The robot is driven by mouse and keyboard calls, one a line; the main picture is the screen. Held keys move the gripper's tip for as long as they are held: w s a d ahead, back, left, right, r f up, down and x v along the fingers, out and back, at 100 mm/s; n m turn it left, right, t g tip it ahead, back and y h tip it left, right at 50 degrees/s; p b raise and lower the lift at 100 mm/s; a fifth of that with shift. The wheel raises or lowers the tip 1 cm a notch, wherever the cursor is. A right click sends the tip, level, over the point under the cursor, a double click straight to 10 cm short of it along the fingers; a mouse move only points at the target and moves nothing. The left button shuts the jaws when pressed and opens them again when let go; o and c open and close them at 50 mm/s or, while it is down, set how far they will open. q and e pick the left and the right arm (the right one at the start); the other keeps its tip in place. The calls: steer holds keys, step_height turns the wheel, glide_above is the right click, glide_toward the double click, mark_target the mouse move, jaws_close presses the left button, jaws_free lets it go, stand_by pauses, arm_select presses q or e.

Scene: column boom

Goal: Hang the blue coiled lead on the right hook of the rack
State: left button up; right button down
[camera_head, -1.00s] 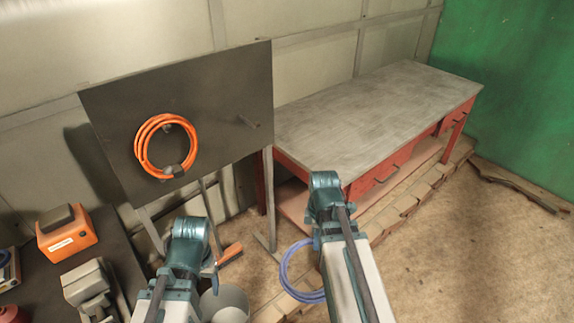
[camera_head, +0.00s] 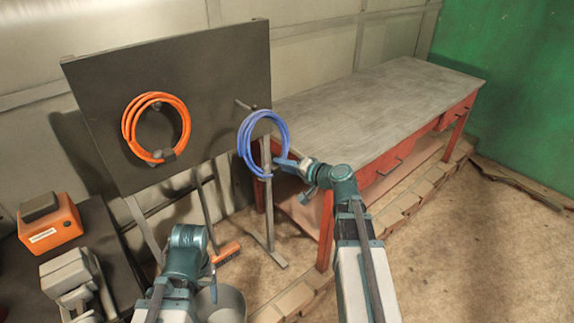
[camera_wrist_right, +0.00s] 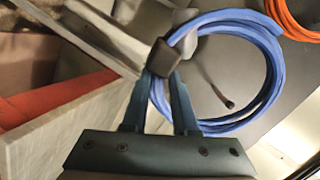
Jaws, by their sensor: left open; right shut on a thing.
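The blue coiled lead (camera_head: 243,143) hangs from my right gripper (camera_head: 278,164), which is shut on its dark band, seen in the right wrist view (camera_wrist_right: 163,57). The rack (camera_head: 205,80) is a dark upright panel. Its right hook (camera_head: 243,104) sticks out bare, just up and left of the coil in the head view. In the right wrist view a dark peg (camera_wrist_right: 222,96) shows through the loop; the coil's depth from it is unclear. An orange coil (camera_head: 128,125) hangs at the rack's left. My left gripper (camera_head: 190,265) is low in front of the rack; its fingers are mostly hidden.
A red workbench (camera_head: 370,105) with a grey top stands right of the rack. An orange box (camera_head: 50,228) and a grey device (camera_head: 75,280) sit on a dark surface at left. A grey bucket (camera_head: 225,303) stands below. Floor at right is clear.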

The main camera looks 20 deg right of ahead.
steer(key=shift+w+d+r+m+t+h, duration=0.6)
steer(key=shift+w+d+m+t, duration=0.1)
steer(key=shift+d+t, duration=0.2)
steer(key=shift+a, duration=0.1)
steer(key=b+x, duration=0.2)
steer(key=x, duration=0.9)
steer(key=shift+w+a+b, duration=0.15)
steer(key=shift+w+b, duration=0.2)
steer(key=shift+w, duration=0.05)
stand_by(0.4)
steer(key=shift+f, duration=0.1)
stand_by(0.6)
steer(key=c, duration=0.6)
jaws_free()
